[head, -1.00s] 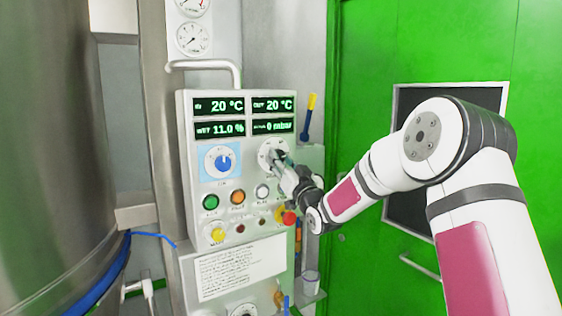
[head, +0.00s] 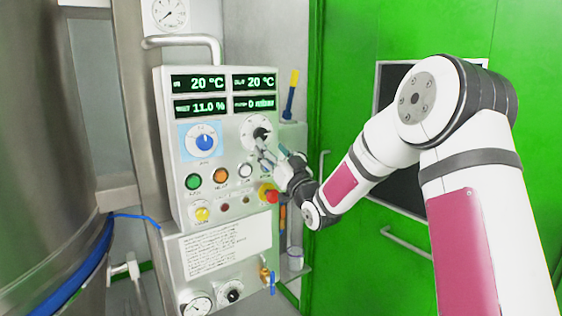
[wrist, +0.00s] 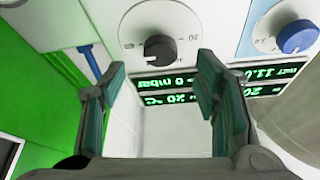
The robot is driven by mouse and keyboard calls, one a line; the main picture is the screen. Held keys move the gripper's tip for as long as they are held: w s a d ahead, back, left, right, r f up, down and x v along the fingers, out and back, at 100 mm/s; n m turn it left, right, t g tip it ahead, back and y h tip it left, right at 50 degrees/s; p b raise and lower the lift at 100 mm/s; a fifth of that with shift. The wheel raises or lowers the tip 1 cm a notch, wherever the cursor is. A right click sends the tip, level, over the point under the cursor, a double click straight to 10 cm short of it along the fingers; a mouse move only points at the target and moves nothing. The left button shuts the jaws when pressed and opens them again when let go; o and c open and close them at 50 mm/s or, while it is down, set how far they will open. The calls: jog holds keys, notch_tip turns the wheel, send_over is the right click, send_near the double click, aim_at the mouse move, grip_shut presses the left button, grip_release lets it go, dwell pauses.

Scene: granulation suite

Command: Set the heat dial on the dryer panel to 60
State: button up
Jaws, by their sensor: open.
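The left dial has a blue knob (head: 205,142) on a light blue plate, also at the upper right of the wrist view (wrist: 296,37). I cannot read which dial is labelled heat. My gripper (head: 268,154) is open just below the black knob in the head view. In the wrist view its fingers (wrist: 160,80) stand either side of that knob, apart from it, with nothing between them.
Green displays (head: 225,93) above the dials read 20 °C twice, 11.0 % and 0 mbar. Below are coloured buttons (head: 220,176) and a red knob (head: 269,193) close to my gripper. A metal handle (head: 183,41) juts out above the panel. A steel vessel (head: 40,150) stands left.

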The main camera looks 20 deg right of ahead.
jog(key=v, duration=0.6)
jog(key=shift+s, duration=0.1)
jog(key=s+a+f+g+h, duration=0.1)
jog(key=s+g, duration=0.7)
jog(key=s, duration=1.3)
jog(key=s+a+f+g+h, duration=0.1)
jog(key=s+f+g+h, duration=0.3)
jog(key=s, duration=1.7)
jog(key=f+g, duration=0.1)
jog(key=g, duration=0.4)
jog(key=shift+a+f+m, duration=0.15)
jog(key=shift+m, duration=0.15)
jog(key=shift+c, duration=0.5)
